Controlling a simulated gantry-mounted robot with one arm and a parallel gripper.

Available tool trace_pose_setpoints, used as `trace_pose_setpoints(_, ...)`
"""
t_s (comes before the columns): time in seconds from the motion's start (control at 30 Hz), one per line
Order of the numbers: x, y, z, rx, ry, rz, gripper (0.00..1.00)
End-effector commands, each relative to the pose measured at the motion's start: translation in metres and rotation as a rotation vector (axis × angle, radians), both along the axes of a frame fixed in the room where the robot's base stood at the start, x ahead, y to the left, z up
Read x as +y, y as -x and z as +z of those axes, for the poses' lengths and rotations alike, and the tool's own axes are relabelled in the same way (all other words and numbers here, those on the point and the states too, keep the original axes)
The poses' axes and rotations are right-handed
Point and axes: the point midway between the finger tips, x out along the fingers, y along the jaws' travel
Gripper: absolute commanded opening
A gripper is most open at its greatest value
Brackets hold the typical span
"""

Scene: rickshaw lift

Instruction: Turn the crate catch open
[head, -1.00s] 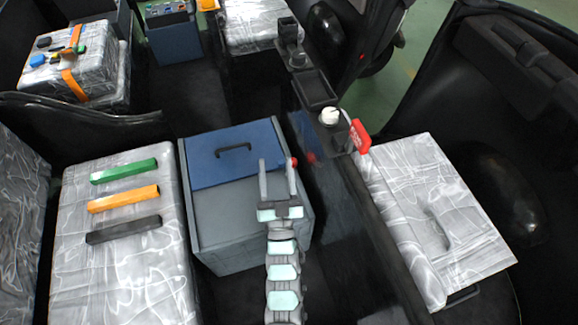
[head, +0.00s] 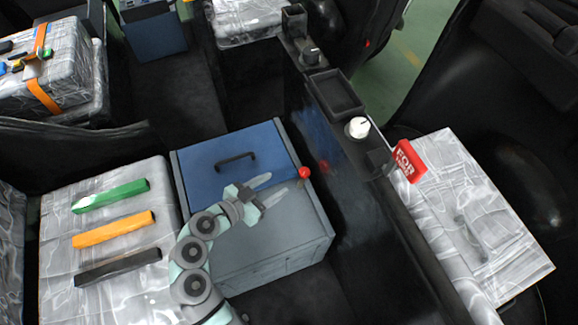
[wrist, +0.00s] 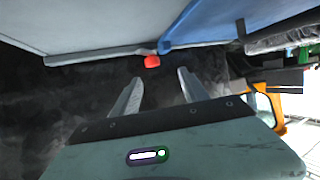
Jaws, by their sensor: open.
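The crate (head: 262,243) is a grey box with a blue lid panel (head: 222,172) that carries a black handle. A red knob (head: 304,172), which looks like the catch, sits at the crate's right side near the edge of the blue panel. It also shows in the wrist view (wrist: 152,61), just beyond the fingertips. My gripper (head: 276,198) is open and empty over the crate top, its fingers pointing right toward the red knob and apart from it. In the wrist view my open fingers (wrist: 160,84) have a clear gap between them.
A wrapped seat with green, orange and black bars (head: 114,247) stands left of the crate. To the right, a dark console bears a white knob (head: 358,127) and a red sign (head: 409,161). A wrapped box (head: 455,200) lies beyond it. The dark gap beside the crate is narrow.

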Motion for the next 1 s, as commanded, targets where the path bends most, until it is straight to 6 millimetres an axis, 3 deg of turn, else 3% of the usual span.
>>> trace_pose_setpoints(0.2,-0.014,0.008,0.002,-0.012,-0.008,-0.075,0.52)
trace_pose_setpoints(0.7,-0.068,-0.049,-0.031,-0.011,-0.007,-0.070,0.52)
trace_pose_setpoints(1.0,-0.078,-0.060,-0.037,-0.011,-0.008,-0.067,0.52)
